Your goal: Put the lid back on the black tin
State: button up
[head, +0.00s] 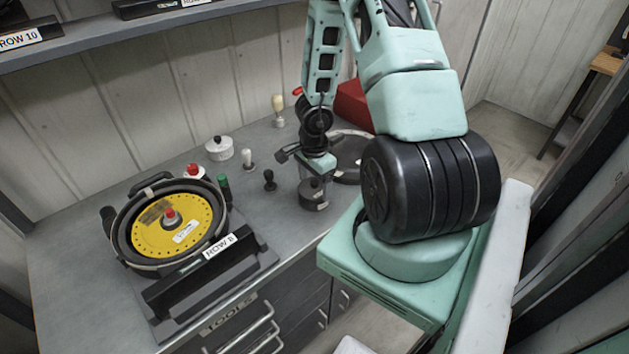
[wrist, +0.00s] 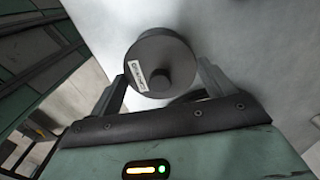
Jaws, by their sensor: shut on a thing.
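A dark round lid (wrist: 158,62) with a black knob and a small white label lies between the two fingers of my gripper (wrist: 163,70) in the wrist view. The fingers are shut on it at opposite sides of its rim. In the head view my gripper (head: 315,176) points down over the bench, with a dark round piece (head: 312,191) at its fingertips. The black tin cannot be clearly told apart from the lid there. I cannot tell whether the lid sits on the tin or is held apart from it. A dark curved edge shows beside the lid in the wrist view.
A seed meter with a yellow disc (head: 150,229) stands front left on the grey bench (head: 75,268). A white lidded tin (head: 219,148), a white-knobbed piece (head: 248,158) and a black-knobbed piece (head: 269,178) stand left of my gripper. A red box (head: 353,104) is behind.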

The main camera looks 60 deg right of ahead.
dwell(0.9)
jog(key=o, duration=0.9)
jog(key=shift+r+p, duration=3.5)
jog(key=shift+p, duration=0.4)
grip_shut()
jog(key=shift+f, duration=0.15)
jog(key=shift+f+b, duration=2.3)
jog(key=shift+b, duration=0.05)
